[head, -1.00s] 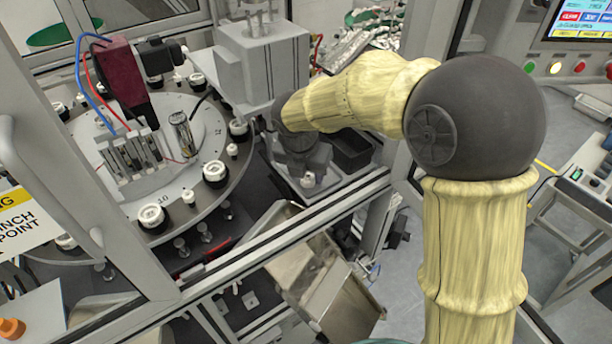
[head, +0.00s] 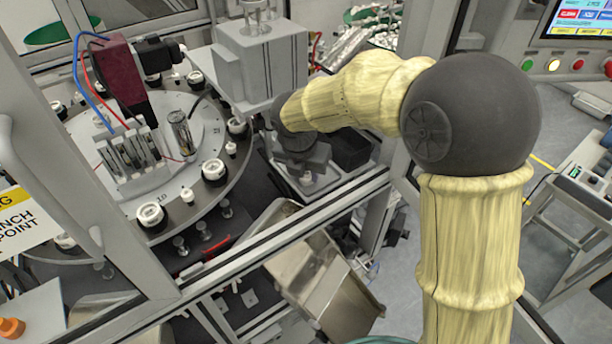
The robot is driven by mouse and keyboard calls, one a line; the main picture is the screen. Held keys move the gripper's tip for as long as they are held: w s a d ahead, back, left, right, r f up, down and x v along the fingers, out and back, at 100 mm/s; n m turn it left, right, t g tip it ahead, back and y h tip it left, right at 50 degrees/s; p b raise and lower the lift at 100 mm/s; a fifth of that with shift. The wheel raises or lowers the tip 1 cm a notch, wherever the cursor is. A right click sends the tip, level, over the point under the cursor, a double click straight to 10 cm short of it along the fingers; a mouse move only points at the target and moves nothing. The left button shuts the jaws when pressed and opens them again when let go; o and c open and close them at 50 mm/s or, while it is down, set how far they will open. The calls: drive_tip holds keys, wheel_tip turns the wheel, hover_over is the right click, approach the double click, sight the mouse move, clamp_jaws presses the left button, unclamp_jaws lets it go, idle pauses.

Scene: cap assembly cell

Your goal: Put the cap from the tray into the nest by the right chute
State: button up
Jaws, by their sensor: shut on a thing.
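My gripper (head: 305,165) is inside the cell, right of the round dial, pointing down with its upper part under my wrist. It is shut on the cap (head: 306,178), a small white piece showing at its lower front. My fingers are mostly hidden, and I cannot tell whether the cap touches what lies below. A pale tray-like surface (head: 322,184) lies beneath my gripper. A metal chute (head: 300,262) slopes down in front, outside the frame rail. Black nests with white rings sit around the dial, one of them nearest my gripper's left (head: 213,171).
A grey machine block (head: 262,65) stands just behind my gripper. A black bin (head: 351,149) is close to its right. The dial (head: 120,205) carries several posts and a dark red actuator (head: 108,72).

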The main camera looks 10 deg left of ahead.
sight(306, 174)
wheel_tip(306, 174, up, 10)
drive_tip(key=b, duration=0.1)
idle(0.4)
idle(0.7)
